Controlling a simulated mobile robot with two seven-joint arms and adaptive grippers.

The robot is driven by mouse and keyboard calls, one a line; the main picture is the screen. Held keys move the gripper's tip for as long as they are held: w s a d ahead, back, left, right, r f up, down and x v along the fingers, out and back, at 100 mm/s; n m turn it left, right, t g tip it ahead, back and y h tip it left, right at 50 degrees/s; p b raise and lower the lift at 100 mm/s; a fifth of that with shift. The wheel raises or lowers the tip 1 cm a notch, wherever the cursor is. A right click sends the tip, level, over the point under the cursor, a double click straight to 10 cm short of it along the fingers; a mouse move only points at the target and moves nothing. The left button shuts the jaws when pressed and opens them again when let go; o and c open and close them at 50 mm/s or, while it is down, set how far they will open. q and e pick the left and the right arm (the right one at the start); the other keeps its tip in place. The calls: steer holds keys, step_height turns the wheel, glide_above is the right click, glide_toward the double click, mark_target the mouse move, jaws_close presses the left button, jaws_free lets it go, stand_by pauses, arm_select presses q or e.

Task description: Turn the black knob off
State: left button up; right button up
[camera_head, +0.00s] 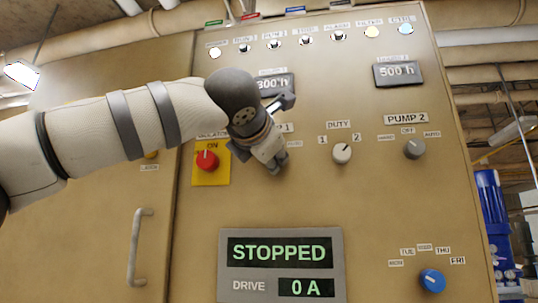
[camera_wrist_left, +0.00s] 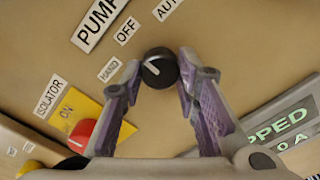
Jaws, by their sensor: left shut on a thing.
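The black knob (camera_wrist_left: 158,68) shows in the left wrist view under a "PUMP" label, with "HAND", "OFF" and "AUTO" around it. Its white mark points to the left in that view, roughly toward "HAND". My left gripper (camera_wrist_left: 157,80) is shut on the knob, one fingertip on each side. In the head view my left gripper (camera_head: 276,164) is at the panel below the left hour display, and it hides the knob there. My right gripper is in neither view.
A red isolator knob (camera_head: 207,160) on a yellow plate is left of my gripper. A white "DUTY" knob (camera_head: 342,153) and a grey "PUMP 2" knob (camera_head: 414,149) are to its right. The "STOPPED" display (camera_head: 281,265) and a blue knob (camera_head: 432,281) are lower.

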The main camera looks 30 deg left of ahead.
arm_select(q)
steer(key=o, duration=1.2)
steer(key=shift+c, duration=0.2)
steer(key=v, duration=1.2)
